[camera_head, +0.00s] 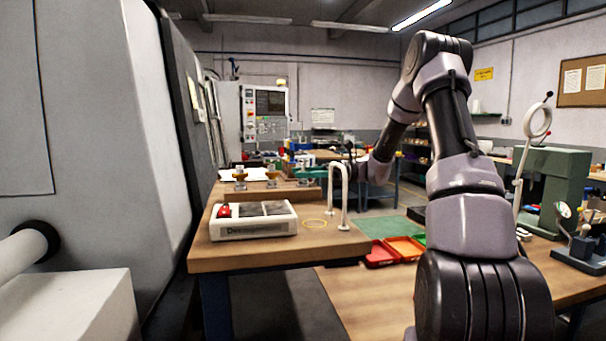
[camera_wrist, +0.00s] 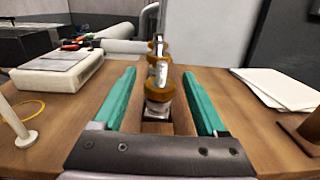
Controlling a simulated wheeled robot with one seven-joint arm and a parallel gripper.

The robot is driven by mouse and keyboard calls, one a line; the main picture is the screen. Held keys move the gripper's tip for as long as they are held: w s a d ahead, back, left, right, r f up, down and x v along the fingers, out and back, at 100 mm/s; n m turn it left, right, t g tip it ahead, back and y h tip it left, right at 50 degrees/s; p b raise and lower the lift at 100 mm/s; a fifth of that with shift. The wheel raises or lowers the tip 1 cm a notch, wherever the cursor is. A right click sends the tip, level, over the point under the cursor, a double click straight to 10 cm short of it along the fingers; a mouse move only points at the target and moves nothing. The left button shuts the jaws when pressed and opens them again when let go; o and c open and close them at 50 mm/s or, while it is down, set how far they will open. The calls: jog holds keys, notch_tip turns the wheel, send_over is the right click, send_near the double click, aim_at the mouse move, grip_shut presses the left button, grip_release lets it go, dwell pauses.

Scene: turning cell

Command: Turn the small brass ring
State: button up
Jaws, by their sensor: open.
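Several brass-coloured round pieces on grey metal bases stand in a row on a wooden board at the back of the bench. In the head view two show clearly, the left one (camera_head: 240,175) and the middle one (camera_head: 272,176); the one at the right is mostly hidden by my gripper (camera_head: 310,173). In the wrist view the nearest brass piece (camera_wrist: 159,91) stands between the teal fingers of my gripper (camera_wrist: 160,71), with room on both sides. The fingers are open and do not visibly touch it. I cannot tell which piece is the small one.
A white-grey box (camera_head: 253,222) and a thin yellow loop (camera_head: 316,223) lie on the bench (camera_head: 250,257). A white hooped stand (camera_head: 344,200) rises at its right edge. White papers (camera_wrist: 280,88) lie right of my gripper. Red and orange trays (camera_head: 403,248) stand lower right.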

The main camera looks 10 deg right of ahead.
grip_shut()
jog(key=shift+m+t, duration=0.3)
jog(key=shift+t, duration=0.2)
jog(key=m+t, duration=0.1)
jog(key=t, duration=0.1)
jog(key=m+t+h, duration=0.1)
jog(key=m+t, duration=0.1)
jog(key=t, duration=0.1)
jog(key=shift+s+m, duration=0.1)
jog(key=shift+m, duration=0.2)
jog(key=shift+m+t+h, duration=1.6)
jog(key=shift+m+t, duration=0.1)
jog(key=shift+t, duration=0.8)
